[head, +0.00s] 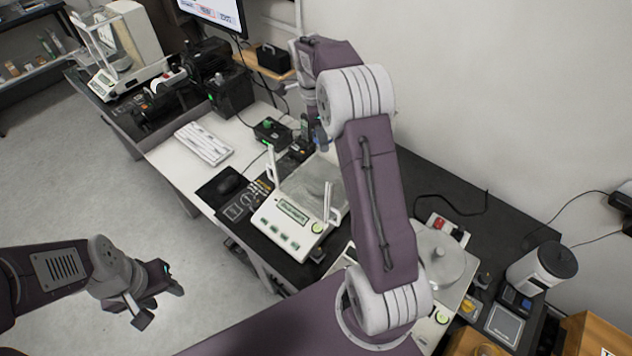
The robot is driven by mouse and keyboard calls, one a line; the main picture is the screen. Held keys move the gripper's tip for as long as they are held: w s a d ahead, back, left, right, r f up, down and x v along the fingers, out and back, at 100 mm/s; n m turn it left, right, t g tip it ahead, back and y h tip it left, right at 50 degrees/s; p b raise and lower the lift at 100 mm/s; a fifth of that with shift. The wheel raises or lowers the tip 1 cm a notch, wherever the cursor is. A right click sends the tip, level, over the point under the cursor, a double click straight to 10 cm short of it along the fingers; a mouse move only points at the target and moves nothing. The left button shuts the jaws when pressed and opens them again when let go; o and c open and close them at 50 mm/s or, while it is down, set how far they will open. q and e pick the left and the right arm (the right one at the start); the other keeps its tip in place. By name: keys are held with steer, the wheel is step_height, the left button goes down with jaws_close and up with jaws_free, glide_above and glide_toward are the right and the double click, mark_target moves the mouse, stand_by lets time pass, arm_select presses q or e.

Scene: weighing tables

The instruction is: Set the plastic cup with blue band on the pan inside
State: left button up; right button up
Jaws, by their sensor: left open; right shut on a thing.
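The nearer balance (292,226) stands on the black bench top, with a clear-walled chamber behind its front panel. Its pan is not clear to see inside the chamber (312,183). My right arm reaches across the middle of the head view, and its gripper (312,135) is behind and above the chamber. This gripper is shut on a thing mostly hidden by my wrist. A small bluish patch shows there, but I cannot tell whether it is the cup with the blue band. My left gripper (160,304) is open and empty over the floor at lower left.
A scale with a round metal pan (440,256) stands right of my arm. A white keyboard (203,144), a black mouse (231,183) and a small black box with a green button (272,131) lie left of the balance. Another balance (122,50) stands far left.

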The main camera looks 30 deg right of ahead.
steer(key=f+b, duration=0.1)
steer(key=f, duration=0.4)
steer(key=f+b, duration=0.2)
steer(key=f, duration=0.3)
steer(key=w+f+b, duration=0.1)
steer(key=f+b, duration=0.1)
steer(key=f, duration=0.3)
steer(key=shift+f, duration=0.25)
steer(key=f, duration=0.3)
steer(key=shift+s+f, duration=0.15)
steer(key=shift+s, duration=0.05)
steer(key=shift+w+f, duration=0.1)
steer(key=shift+f, duration=0.15)
steer(key=o, duration=1.4)
steer(key=shift+f, duration=0.1)
steer(key=shift+o, duration=0.2)
steer(key=shift+r+p, duration=0.3)
step_height(320, 180, up, 12)
steer(key=a+b, duration=0.1)
steer(key=shift+w+a+f, duration=0.15)
steer(key=shift+w+a, duration=0.2)
